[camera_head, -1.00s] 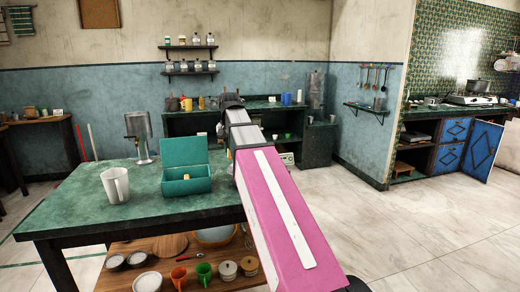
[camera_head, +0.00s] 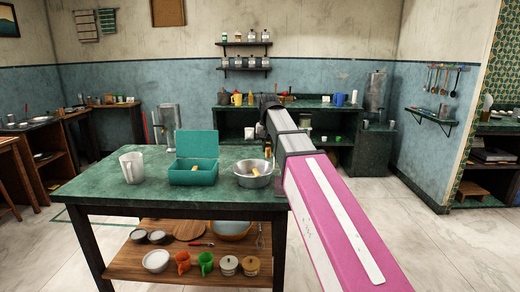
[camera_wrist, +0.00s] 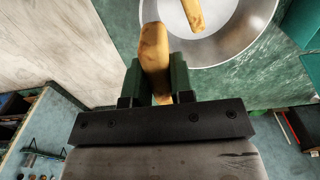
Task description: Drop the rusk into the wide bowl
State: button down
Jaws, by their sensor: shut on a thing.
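The wide bowl (camera_head: 243,182), a shiny metal one, stands on the green table and is partly behind my arm. One golden-brown rusk (camera_wrist: 193,14) lies inside the bowl (camera_wrist: 262,28). My gripper (camera_wrist: 156,72) is shut on another rusk (camera_wrist: 154,45), held between green fingers. In the wrist view the held rusk's far end overlaps the bowl's near rim; its height above the rim is unclear. In the head view it shows small (camera_head: 267,150) above the bowl. A teal open-lidded box (camera_head: 193,178) left of the bowl holds a light tan piece (camera_head: 196,167).
The front of the green tabletop (camera_head: 160,200) is clear.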

jog(key=shift+n, duration=0.4)
jog(key=shift+w+a+f, duration=0.1)
jog(key=shift+a+f, duration=0.65)
jog(key=shift+f, duration=0.35)
jog(key=shift+w+a+f, duration=0.1)
jog(key=shift+a+f, duration=0.6)
jog(key=shift+f, duration=0.45)
jog(key=shift+w+a+f, duration=0.1)
jog(key=shift+a+f, duration=0.65)
jog(key=shift+f, duration=0.35)
jog(key=c, duration=0.9)
grip_release()
notch_tip(320, 180, up, 11)
jog(key=shift+d+f, duration=0.1)
